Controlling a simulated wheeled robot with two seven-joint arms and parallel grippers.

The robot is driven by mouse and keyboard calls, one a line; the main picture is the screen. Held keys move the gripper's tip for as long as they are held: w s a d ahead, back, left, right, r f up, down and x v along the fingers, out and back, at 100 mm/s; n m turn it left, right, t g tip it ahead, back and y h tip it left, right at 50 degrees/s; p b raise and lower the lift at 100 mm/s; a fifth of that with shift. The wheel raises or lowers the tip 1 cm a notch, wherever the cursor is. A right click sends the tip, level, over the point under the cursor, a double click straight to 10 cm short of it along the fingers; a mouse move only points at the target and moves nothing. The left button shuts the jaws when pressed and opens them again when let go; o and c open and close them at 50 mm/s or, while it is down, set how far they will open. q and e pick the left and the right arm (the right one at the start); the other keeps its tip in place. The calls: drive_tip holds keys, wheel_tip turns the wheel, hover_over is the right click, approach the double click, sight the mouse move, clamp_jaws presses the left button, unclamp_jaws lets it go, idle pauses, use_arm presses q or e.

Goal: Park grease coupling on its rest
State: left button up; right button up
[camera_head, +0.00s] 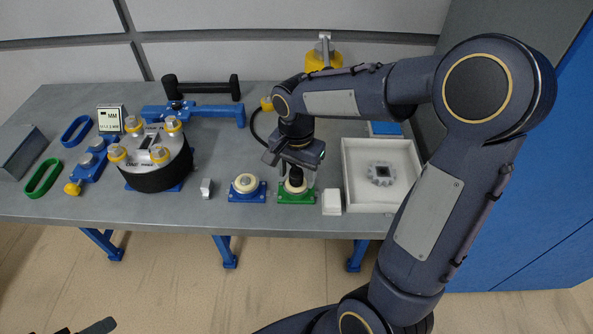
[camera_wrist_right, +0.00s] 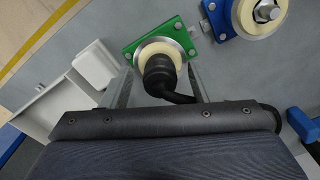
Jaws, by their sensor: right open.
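The black grease coupling (camera_head: 296,177) stands in the cream ring of the green-based rest (camera_head: 284,199). In the right wrist view the coupling (camera_wrist_right: 158,70) sits at the ring's near side, its black hose bending right; the green rest (camera_wrist_right: 131,54) is beyond it. My right gripper (camera_head: 297,184) is over the rest. In the wrist view its open fingers (camera_wrist_right: 160,88) are on either side of the coupling, with gaps visible. How deep the coupling sits is hidden. A dark tip at the bottom left of the head view is perhaps my left gripper (camera_head: 97,327); its jaws cannot be made out.
A blue-based fitting (camera_head: 247,198) with a cream ring stands just left of the rest. A white block (camera_head: 332,202) and a white tray (camera_head: 404,207) with a grey part are to the right. A black drum (camera_head: 160,179) stands left. The front bench strip is mostly clear.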

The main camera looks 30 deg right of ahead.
sight(296, 170)
wheel_tip(296, 170, up, 7)
drive_tip(key=shift+r, duration=0.4)
idle(0.4)
drive_tip(key=shift+s+r, duration=0.1)
drive_tip(key=shift+s, duration=0.15)
drive_tip(key=s+a+f+n+t+y, duration=0.1)
drive_tip(key=s+a+n+t+y, duration=0.1)
drive_tip(key=s+n, duration=0.3)
drive_tip(key=s+a+f+n+t+y, duration=0.1)
drive_tip(key=s+a+n+t, duration=0.1)
drive_tip(key=s, duration=0.9)
drive_tip(key=n+t, duration=0.1)
drive_tip(key=n, duration=0.1)
drive_tip(key=shift+s+a+n+t+y, duration=0.15)
drive_tip(key=shift+s+n+t+y, duration=0.15)
drive_tip(key=shift+n+y, duration=0.1)
drive_tip(key=shift+o, duration=0.2)
drive_tip(key=shift+w+r, duration=0.1)
